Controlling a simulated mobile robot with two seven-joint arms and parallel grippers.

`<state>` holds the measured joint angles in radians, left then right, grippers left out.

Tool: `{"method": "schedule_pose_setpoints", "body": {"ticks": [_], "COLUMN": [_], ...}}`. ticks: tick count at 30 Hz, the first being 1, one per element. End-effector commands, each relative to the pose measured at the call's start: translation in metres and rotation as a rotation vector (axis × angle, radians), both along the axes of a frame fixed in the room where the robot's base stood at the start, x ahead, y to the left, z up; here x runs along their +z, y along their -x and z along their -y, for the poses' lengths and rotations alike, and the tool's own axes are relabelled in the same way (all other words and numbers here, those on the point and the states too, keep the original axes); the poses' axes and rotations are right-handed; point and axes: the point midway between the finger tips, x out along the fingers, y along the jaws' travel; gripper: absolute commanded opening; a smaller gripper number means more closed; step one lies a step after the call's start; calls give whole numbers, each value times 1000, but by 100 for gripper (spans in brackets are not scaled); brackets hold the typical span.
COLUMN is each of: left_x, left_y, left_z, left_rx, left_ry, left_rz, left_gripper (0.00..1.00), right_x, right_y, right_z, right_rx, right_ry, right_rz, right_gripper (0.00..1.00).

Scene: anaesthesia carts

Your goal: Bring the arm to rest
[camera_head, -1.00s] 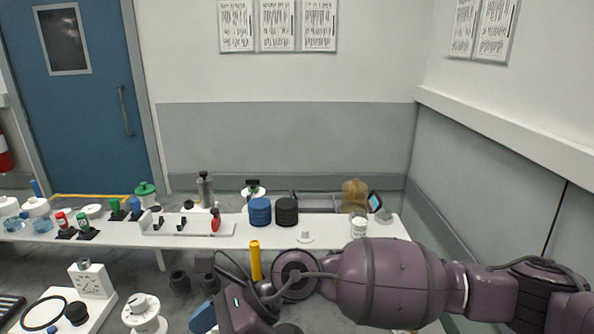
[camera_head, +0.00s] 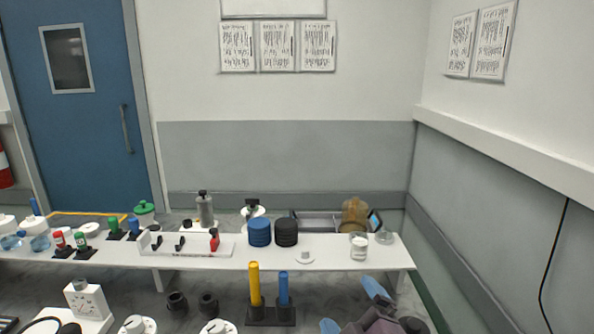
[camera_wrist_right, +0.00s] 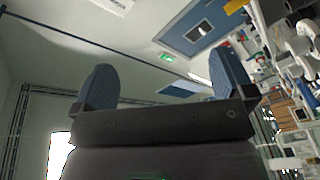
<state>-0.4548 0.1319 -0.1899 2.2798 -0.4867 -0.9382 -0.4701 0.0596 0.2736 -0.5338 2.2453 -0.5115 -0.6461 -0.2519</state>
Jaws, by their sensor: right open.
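My right gripper (camera_head: 352,307) shows at the bottom of the head view, right of centre. Its two blue fingers stand wide apart with nothing between them. It is in front of the white bench and clear of the objects on it. In the right wrist view the open gripper (camera_wrist_right: 165,82) is empty too, and the camera looks tilted across the room, with a blue door (camera_wrist_right: 208,28) at the top. Part of my purple right arm shows at the lower edge of the head view. My left gripper is not in view.
The long white bench (camera_head: 330,262) holds a blue stack (camera_head: 259,232), a black stack (camera_head: 286,231), a clear jar (camera_head: 358,247) and a red-tipped rack (camera_head: 186,243). A yellow cylinder (camera_head: 254,284) and a blue one (camera_head: 283,288) stand in front. A grey wall is at right.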

Motion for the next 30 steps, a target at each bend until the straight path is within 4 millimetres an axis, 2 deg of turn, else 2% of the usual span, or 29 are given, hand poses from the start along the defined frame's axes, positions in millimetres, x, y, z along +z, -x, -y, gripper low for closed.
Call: {"method": "schedule_pose_setpoints", "body": {"ticks": [1, 4, 6, 9, 12, 18, 30], "left_x": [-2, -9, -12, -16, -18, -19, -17], "left_y": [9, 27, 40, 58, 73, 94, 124], "left_z": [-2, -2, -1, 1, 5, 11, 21], "left_rx": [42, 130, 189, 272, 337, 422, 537], "left_ry": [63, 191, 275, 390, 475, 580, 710], "left_rz": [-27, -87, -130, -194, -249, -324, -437], "left_gripper": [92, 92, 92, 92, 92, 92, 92], "right_x": [-21, -60, -87, -123, -148, -175, -198], "right_y": [7, 26, 46, 81, 115, 167, 251], "right_z": [22, 62, 87, 119, 141, 165, 188], "right_rx": [-67, -197, -286, -412, -511, -644, -832], "right_ry": [-58, -160, -229, -323, -392, -478, -586], "right_rz": [-111, -323, -469, -669, -824, -1029, -1307], "right_gripper": [100, 100, 100, 100, 100, 100, 100]}}
